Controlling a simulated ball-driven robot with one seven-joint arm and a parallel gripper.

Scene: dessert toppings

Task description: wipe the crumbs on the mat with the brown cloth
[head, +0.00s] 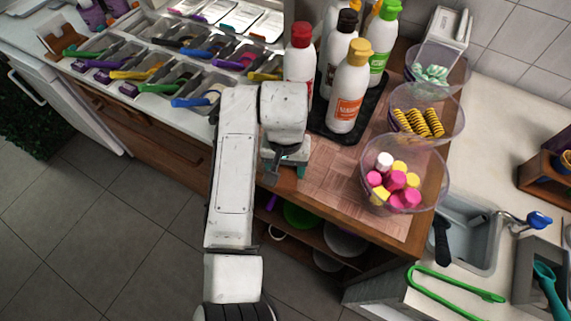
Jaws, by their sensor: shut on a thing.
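The mat (338,186) is a pinkish-brown woven rectangle on the wooden counter, right of my gripper. My gripper (284,172) points down at the mat's left edge, close to the counter's front edge. Its teal fingertips show only in part below the white wrist. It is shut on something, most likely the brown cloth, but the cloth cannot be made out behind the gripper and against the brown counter. I cannot tell whether it touches the mat. Crumbs are too small to make out.
Sauce bottles (349,88) stand on a black tray (318,118) behind the mat. Clear bowls line the right side; the nearest, with pink and yellow pieces (396,182), overlaps the mat. Topping bins (165,75) lie left; a sink (470,232) lies right. The mat's middle is free.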

